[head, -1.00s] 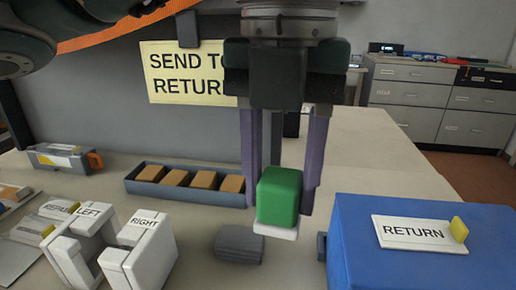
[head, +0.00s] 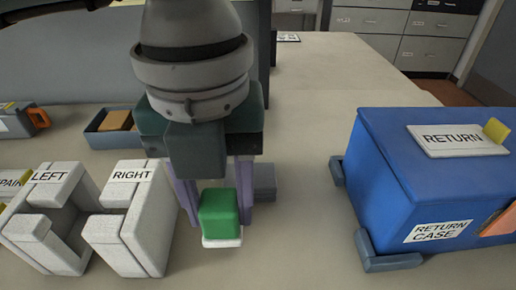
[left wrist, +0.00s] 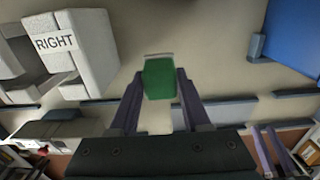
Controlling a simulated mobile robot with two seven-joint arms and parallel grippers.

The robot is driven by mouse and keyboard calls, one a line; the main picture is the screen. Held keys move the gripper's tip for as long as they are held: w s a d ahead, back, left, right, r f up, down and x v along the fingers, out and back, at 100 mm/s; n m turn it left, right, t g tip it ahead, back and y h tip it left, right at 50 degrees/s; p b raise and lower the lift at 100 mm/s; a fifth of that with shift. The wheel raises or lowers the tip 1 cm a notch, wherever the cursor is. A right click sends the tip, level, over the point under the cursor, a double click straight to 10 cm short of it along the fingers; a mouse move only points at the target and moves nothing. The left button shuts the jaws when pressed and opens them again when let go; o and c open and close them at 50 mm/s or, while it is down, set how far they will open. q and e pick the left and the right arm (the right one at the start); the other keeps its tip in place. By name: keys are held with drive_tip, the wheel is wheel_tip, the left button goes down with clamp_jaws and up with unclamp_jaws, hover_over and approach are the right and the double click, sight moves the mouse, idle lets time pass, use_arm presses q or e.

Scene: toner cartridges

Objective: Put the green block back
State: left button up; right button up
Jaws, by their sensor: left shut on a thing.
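The green block (head: 219,212) has a white base and is held between the purple fingers of my left gripper (head: 217,195). In the left wrist view the green block (left wrist: 159,79) sits between the fingertips of my left gripper (left wrist: 158,85), which is shut on it. In the head view the block is just right of the white holder marked RIGHT (head: 130,215), which also shows in the left wrist view (left wrist: 85,45). The white holder marked LEFT (head: 45,235) stands farther left. Whether the block touches the table cannot be told.
A blue return case (head: 390,190) with a RETURN label stands at the right. A grey block (head: 265,180) lies behind my left gripper. A dark tray (head: 97,136) with brown blocks is at the back left. The table between gripper and case is clear.

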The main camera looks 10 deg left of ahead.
sight(217, 200)
use_arm(q)
drive_tip(key=shift+f+b, duration=0.35)
drive_tip(key=shift+f, duration=3.25)
use_arm(e)
drive_tip(key=shift+a+f, duration=0.1)
drive_tip(key=shift+f, duration=0.35)
use_arm(q)
drive_tip(key=shift+f, duration=0.2)
use_arm(e)
drive_tip(key=shift+f, duration=0.2)
use_arm(q)
drive_tip(key=o, duration=1.2)
drive_tip(key=shift+r, duration=0.3)
use_arm(e)
drive_tip(key=shift+r, duration=0.25)
use_arm(q)
wheel_tip(217, 200, up, 12)
drive_tip(key=shift+f+p, duration=0.1)
drive_tip(key=shift+p, duration=0.3)
use_arm(e)
drive_tip(key=shift+r, duration=0.35)
